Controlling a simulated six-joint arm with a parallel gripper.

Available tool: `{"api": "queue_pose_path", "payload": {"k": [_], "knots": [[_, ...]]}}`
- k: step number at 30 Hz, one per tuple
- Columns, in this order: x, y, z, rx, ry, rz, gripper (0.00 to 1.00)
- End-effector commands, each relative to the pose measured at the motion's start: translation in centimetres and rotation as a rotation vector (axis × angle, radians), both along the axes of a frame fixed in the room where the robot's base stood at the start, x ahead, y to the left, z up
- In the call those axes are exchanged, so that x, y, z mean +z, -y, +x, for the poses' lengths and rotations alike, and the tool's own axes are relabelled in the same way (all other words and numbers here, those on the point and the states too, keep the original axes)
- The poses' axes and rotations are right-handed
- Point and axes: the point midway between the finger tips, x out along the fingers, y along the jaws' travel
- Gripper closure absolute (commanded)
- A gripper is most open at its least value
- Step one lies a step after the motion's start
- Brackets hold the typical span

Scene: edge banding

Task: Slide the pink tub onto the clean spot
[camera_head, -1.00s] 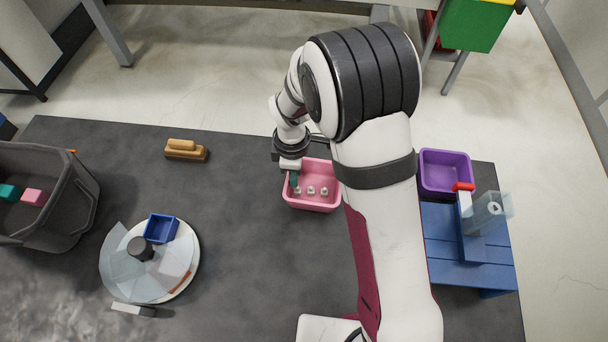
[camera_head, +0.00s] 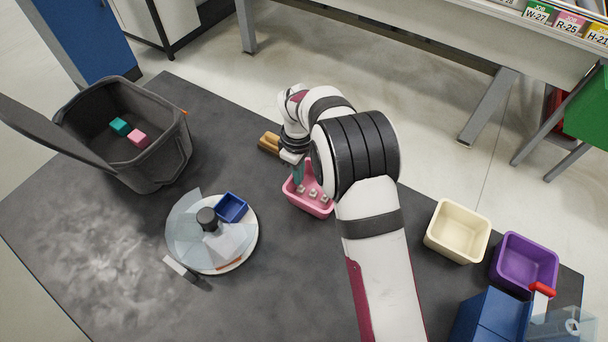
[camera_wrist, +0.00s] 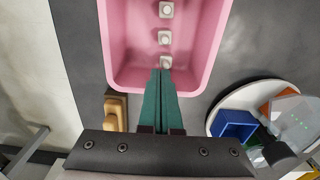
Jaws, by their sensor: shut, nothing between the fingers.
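The pink tub (camera_head: 307,207) stands upright on the dark table in the middle of the head view, with several small white pieces inside. It fills the top of the wrist view (camera_wrist: 130,45). My gripper (camera_head: 298,184) points down at the tub's left end. In the wrist view, its teal fingers (camera_wrist: 160,78) are together and empty, with the tips overlapping the tub's near wall; I cannot tell whether they touch it. A pale, dusty patch (camera_head: 85,245) covers the table's left part. Dark bare table (camera_head: 250,185) lies left of the tub; no marked clean spot is distinct.
A wooden brush (camera_head: 269,143) lies just behind my gripper. A white turntable (camera_head: 250,250) with a blue box (camera_head: 232,207) and clear guards stands left of the tub. A grey bin (camera_head: 150,172) is at far left. Cream (camera_head: 458,231) and purple (camera_head: 526,263) tubs stand right.

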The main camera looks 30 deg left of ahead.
Motion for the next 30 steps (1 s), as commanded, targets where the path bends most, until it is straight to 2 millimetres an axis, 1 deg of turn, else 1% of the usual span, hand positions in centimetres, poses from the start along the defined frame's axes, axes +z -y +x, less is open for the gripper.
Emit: {"api": "queue_pose_path", "payload": {"k": [3, 5, 8, 10, 12, 15, 19, 21, 24, 30], "knots": [[0.0, 0.1, 0.0, 0.000, 0.000, 0.000, 1.00], [0.0, 0.5, 0.0, -0.001, -0.001, 0.000, 1.00], [0.1, 2.4, 0.1, -0.003, -0.001, -0.001, 1.00], [0.1, 4.5, 0.1, -0.005, -0.001, -0.001, 1.00], [2.8, 4.0, 0.2, 0.000, 0.005, 0.005, 1.00], [5.7, 4.0, 0.2, 0.000, 0.005, 0.004, 1.00], [8.5, 4.0, 0.2, 0.001, 0.003, 0.002, 1.00], [9.4, 4.0, 0.2, 0.000, 0.002, 0.002, 1.00], [10.0, 4.0, 0.1, 0.000, 0.001, 0.000, 1.00], [10.0, 4.0, 0.1, 0.000, 0.000, 0.000, 1.00]]}}
